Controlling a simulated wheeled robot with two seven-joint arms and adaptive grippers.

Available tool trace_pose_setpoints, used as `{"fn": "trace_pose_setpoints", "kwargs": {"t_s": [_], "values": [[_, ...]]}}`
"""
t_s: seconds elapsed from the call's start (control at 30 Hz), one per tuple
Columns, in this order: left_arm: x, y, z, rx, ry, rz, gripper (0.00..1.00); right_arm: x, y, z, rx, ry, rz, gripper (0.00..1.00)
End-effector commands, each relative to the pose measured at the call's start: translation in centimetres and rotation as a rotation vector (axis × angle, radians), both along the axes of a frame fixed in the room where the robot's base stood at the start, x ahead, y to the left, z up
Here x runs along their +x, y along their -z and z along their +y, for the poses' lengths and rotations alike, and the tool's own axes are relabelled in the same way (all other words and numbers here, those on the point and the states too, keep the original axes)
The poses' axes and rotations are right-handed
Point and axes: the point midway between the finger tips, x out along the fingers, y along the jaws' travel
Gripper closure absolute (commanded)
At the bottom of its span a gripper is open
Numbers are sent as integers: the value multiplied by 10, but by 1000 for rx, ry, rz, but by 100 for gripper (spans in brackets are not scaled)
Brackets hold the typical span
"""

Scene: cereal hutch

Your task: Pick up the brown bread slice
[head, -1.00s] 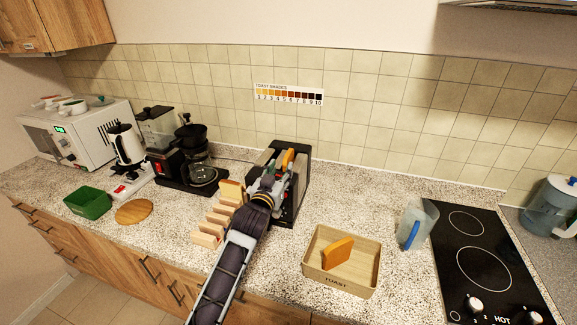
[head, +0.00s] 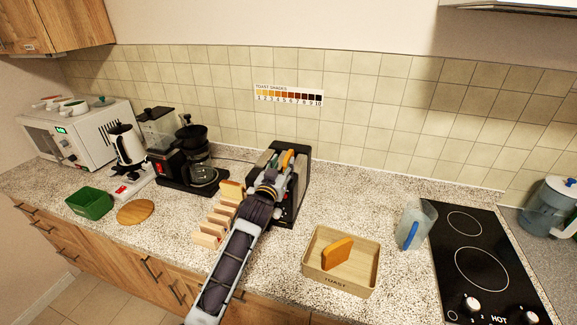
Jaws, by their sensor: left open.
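My left gripper (head: 285,172) is open over the black toaster (head: 298,190), its fingers near the slots. A golden-brown bread slice (head: 288,158) stands up out of the toaster just beyond the fingertips; the gripper partly covers the toaster, and I cannot tell whether it touches the slice. Another orange-brown slice (head: 337,252) leans upright in the wooden TOAST box (head: 313,265) to the right. A slice (head: 232,190) stands at the back of the wooden rack (head: 208,236), left of my arm. My right gripper is not in view.
The coffee maker (head: 198,165), kettle (head: 126,143) and green bin (head: 89,203) stand to the left, with a round wooden board (head: 135,212). A clear jug (head: 414,225) and black hob (head: 480,265) are right of the box.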

Motion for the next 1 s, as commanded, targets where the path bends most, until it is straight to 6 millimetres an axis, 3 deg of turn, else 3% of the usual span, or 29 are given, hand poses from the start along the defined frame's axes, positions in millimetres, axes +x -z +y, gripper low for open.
{"fn": "trace_pose_setpoints", "kwargs": {"t_s": [0.3,0.77,1.0], "values": [[16,0,-5,1,0,0,60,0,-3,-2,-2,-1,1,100],[16,0,-5,0,0,0,60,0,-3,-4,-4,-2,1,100],[16,1,-5,0,0,0,88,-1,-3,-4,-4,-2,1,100]]}}
